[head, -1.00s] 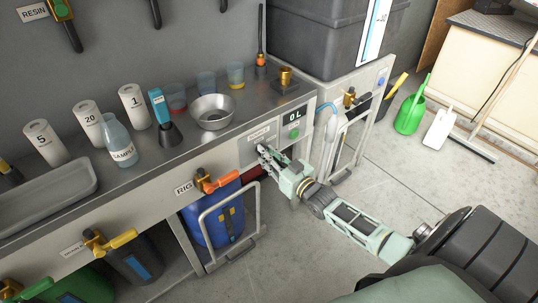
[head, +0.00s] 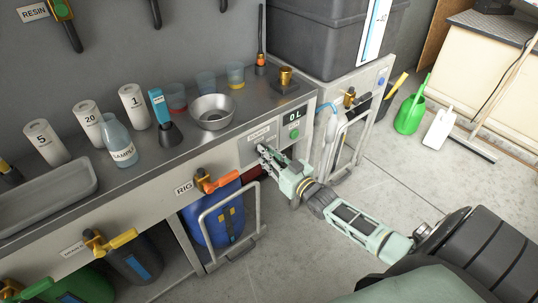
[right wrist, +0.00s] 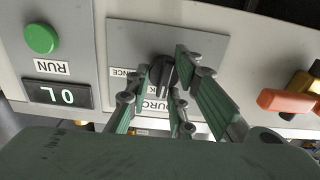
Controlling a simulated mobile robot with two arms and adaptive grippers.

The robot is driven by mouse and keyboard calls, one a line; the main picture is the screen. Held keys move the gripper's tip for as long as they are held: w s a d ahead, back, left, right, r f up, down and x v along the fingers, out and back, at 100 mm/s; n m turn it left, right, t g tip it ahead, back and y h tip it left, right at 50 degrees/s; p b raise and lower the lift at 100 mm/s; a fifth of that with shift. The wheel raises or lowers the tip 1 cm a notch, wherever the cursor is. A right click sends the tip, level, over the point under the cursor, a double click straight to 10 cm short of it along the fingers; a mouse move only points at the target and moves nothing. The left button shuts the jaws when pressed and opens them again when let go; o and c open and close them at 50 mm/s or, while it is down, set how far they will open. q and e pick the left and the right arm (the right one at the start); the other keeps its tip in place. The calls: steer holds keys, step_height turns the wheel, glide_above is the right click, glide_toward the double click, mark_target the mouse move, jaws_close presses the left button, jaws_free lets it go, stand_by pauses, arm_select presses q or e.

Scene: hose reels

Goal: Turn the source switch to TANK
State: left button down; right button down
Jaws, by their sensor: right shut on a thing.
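The source switch is a dark knob (right wrist: 161,74) on a grey plate (right wrist: 205,40) in the front panel of the bench. The plate's label is partly hidden by my fingers, so I cannot read which position the knob points to. My right gripper (head: 263,153) reaches the panel from the right in the head view. In the right wrist view its two green-padded fingers (right wrist: 163,68) are shut on the knob, one on each side. My left gripper is not in view.
Beside the plate are a "0L" display (head: 291,117) and a green RUN button (right wrist: 41,38). An orange-handled RIG valve (head: 215,182) sits to the left, above a blue drum (head: 212,215). A metal bowl (head: 212,112) and several bottles stand on the bench.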

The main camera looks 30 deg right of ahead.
steer(key=shift+s+f, duration=0.15)
steer(key=shift+f, duration=0.3)
stand_by(0.5)
steer(key=c, duration=1.6)
jaws_free()
steer(key=shift+d, duration=0.1)
steer(key=shift+r, duration=0.15)
steer(key=shift+r, duration=0.1)
steer(key=s, duration=0.8)
steer(key=s+d, duration=0.1)
steer(key=s, duration=0.3)
